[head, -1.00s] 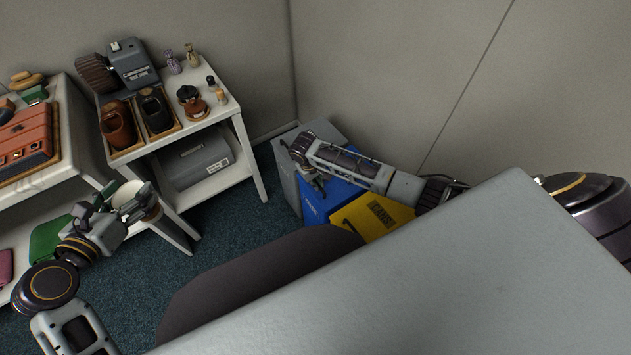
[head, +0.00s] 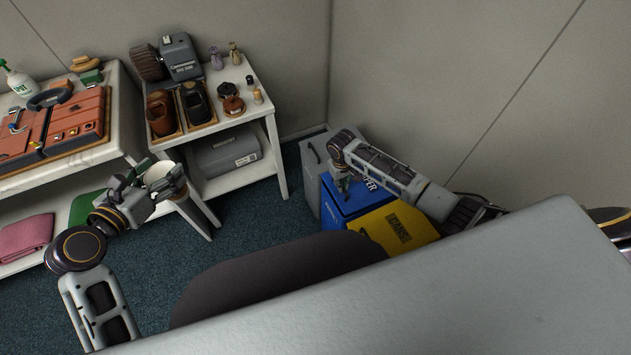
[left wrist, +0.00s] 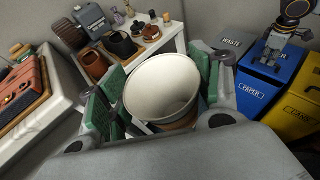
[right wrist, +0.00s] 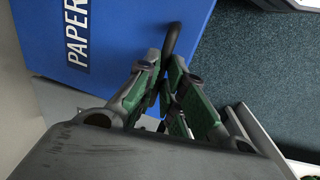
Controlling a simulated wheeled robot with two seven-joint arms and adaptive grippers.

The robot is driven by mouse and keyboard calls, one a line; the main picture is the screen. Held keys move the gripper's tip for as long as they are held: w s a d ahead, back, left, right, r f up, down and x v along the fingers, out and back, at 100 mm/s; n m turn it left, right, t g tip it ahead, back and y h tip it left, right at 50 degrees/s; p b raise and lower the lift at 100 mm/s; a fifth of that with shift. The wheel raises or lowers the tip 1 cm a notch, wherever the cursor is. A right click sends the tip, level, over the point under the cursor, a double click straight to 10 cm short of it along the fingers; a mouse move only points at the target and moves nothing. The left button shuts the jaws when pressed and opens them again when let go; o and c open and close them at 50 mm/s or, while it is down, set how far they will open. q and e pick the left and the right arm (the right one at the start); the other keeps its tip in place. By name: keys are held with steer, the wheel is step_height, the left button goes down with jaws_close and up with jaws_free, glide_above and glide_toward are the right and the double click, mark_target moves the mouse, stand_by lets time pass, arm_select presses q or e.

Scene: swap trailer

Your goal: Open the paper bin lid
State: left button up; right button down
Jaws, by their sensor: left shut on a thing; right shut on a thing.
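The blue paper bin (head: 336,214) stands at the back wall between two other bins. Its lid (right wrist: 125,30) looks down, with the word PAPER on it, and a dark handle (right wrist: 172,38) at its edge. My right gripper (right wrist: 165,88) is shut on this handle; in the head view it is over the front of the lid (head: 341,184). The left wrist view also shows the bin (left wrist: 256,92). My left gripper (head: 150,180) is shut on a white cup (left wrist: 165,85) with a brownish lower part, held upright above the floor, away from the bins.
A grey waste bin (head: 311,180) and a yellow cans bin (head: 408,232) flank the paper bin. A grey surface (head: 480,275) fills the near right.

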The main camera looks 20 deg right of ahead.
steer(key=w+d+r+y+p, duration=0.1)
steer(key=d+r+y+p, duration=0.2)
steer(key=d+r, duration=0.5)
steer(key=w+d+r+g+y+p, duration=0.1)
steer(key=d+r+y+p, duration=0.2)
steer(key=d+r, duration=0.5)
steer(key=shift+w+d+r+p, duration=0.15)
steer(key=shift+d+r+p, duration=0.5)
steer(key=shift+d, duration=2.4)
steer(key=shift+f, duration=0.3)
steer(key=c, duration=1.9)
jaws_free()
steer(key=o, duration=0.4)
steer(key=shift+w+d+f, duration=0.15)
steer(key=shift+w+f, duration=0.05)
